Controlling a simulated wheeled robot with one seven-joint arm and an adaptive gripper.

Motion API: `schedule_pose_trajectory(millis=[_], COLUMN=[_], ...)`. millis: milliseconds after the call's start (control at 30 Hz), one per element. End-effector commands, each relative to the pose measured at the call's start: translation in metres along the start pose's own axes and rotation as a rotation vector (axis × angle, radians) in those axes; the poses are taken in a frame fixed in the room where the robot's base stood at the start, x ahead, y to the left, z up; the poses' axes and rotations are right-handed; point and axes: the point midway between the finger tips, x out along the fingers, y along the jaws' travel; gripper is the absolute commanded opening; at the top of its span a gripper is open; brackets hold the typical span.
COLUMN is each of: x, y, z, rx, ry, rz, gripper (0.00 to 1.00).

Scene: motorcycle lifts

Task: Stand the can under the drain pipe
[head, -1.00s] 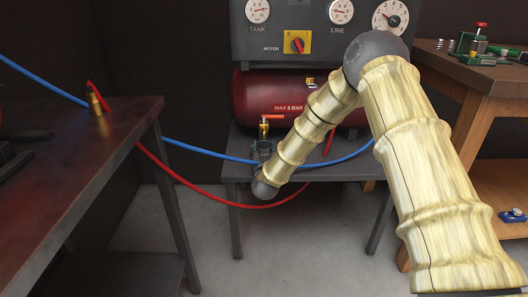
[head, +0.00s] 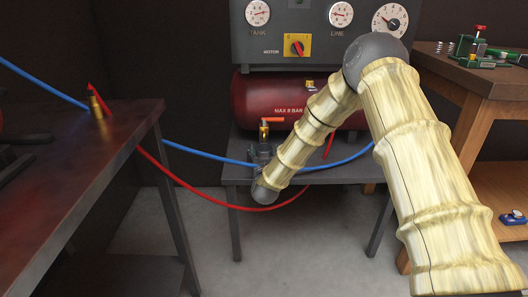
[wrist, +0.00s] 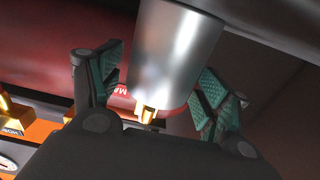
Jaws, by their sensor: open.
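The silver can (wrist: 172,55) fills the upper middle of the wrist view, which looks turned upside down. It lies between my gripper's two green-padded fingers (wrist: 155,92), which stand apart on either side of it. Dark gaps show beside the can. A small brass tip (wrist: 147,114) shows just past the can's edge, likely the drain pipe. In the head view the brass drain fitting (head: 264,133) with its orange lever stands in front of the red tank, and my dark gripper (head: 261,154) is just below it. The can and its base are hidden or too small to tell there.
The red tank (head: 285,92) sits on a grey stand (head: 325,174) under a gauge panel (head: 320,28). A blue hose (head: 208,152) and a red hose (head: 190,192) cross in front. A dark bench (head: 90,160) is left, a wooden bench (head: 465,75) right.

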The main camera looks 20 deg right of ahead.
Motion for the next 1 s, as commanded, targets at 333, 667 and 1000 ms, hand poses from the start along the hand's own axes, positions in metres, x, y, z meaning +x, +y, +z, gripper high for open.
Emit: schedule_pose_trajectory(millis=[333, 667, 1000], x=[-0.062, -0.105, -0.118], y=[-0.001, 0.0, -0.001], z=[-0.002, -0.001, 0.011], rx=[-0.002, -0.001, -0.004], ry=[-0.002, -0.001, -0.027], rz=[-0.002, -0.001, -0.013], gripper=[0.77, 0.77, 0.77])
